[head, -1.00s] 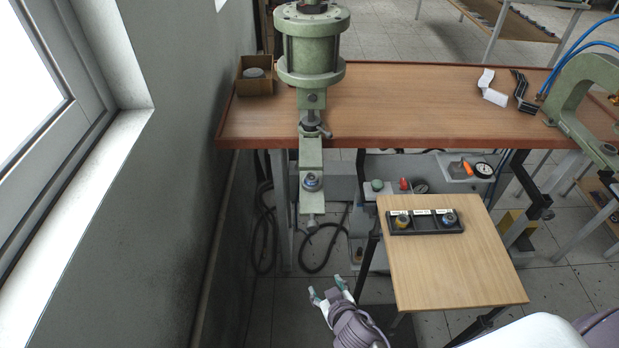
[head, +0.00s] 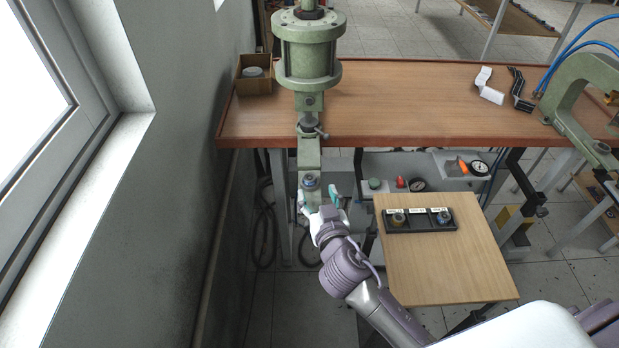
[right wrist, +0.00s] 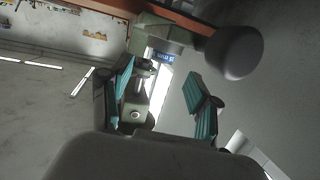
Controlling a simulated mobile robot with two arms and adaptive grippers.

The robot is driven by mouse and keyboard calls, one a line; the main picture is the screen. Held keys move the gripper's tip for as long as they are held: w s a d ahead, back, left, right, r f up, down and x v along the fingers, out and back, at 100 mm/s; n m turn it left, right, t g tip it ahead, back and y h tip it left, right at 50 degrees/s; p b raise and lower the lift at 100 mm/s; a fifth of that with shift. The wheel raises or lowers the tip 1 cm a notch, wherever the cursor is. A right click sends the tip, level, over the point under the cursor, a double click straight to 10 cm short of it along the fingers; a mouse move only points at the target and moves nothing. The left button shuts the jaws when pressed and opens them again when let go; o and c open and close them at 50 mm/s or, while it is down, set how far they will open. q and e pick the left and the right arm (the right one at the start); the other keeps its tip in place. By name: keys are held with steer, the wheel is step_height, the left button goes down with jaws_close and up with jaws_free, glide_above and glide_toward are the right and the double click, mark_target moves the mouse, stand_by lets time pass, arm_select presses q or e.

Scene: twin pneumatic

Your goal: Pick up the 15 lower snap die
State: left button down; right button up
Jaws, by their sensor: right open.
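A small grey-blue die (head: 310,182) sits on the lower arm of the green press (head: 307,50). In the right wrist view a part with a blue label (right wrist: 166,57) shows beyond the fingertips; its lettering is too small to read surely. My right gripper (head: 318,201) is open and empty, just in front of and slightly below the die in the head view. In the right wrist view the teal fingers of the right gripper (right wrist: 158,82) are spread apart. My left gripper is not in view.
A black labelled rack (head: 420,227) on the small wooden table (head: 440,270) holds a brassy die (head: 398,218) and a grey-blue die (head: 444,217); its middle slot looks empty. A cardboard box (head: 253,85) stands on the workbench (head: 400,100). The wall is close at left.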

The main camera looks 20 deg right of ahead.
mark_target(311, 181)
steer(key=shift+w+r, duration=0.15)
steer(key=shift+w, duration=0.25)
steer(key=p+x, duration=0.2)
steer(key=x, duration=0.1)
steer(key=shift+w+a, duration=0.15)
steer(key=shift+w, duration=0.2)
steer(key=shift+w+f, duration=0.2)
steer(key=shift+w, duration=0.25)
steer(key=shift+s+r, duration=0.1)
steer(key=shift+c, duration=1.3)
jaws_close()
